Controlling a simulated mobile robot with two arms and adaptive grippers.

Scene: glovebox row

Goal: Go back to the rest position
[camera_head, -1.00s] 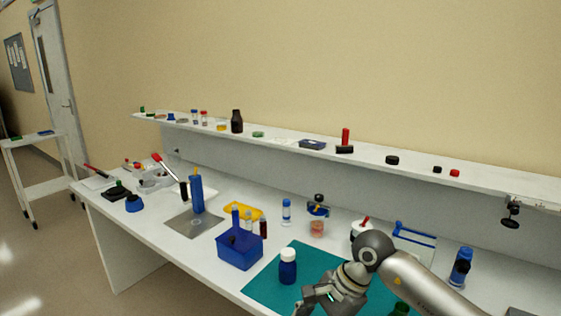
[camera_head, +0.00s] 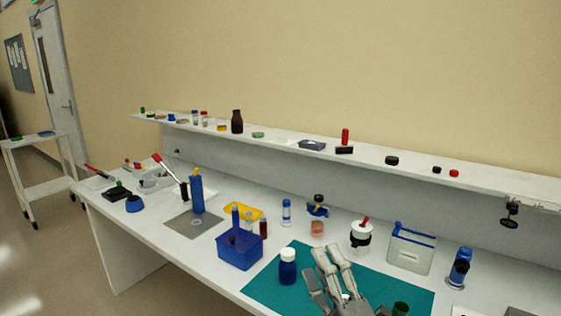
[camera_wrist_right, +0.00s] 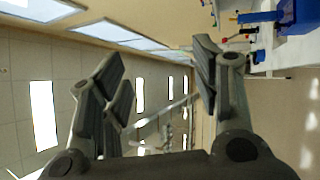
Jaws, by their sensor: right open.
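My right gripper (camera_head: 333,268) shows at the bottom of the head view, in front of the teal mat (camera_head: 262,289), with its fingers pointing up. It is open and empty. In the right wrist view the fingers of my right gripper (camera_wrist_right: 160,95) stand wide apart with nothing between them; the ceiling and room show behind, and the bench edge is at the upper right. My left gripper is in neither view.
On the white bench (camera_head: 160,218) stand a blue bin (camera_head: 240,252), a white-capped blue bottle (camera_head: 288,268), a clear box with a blue handle (camera_head: 411,252) and a blue bottle (camera_head: 459,268). A raised shelf (camera_head: 290,143) runs behind. Open floor lies at left.

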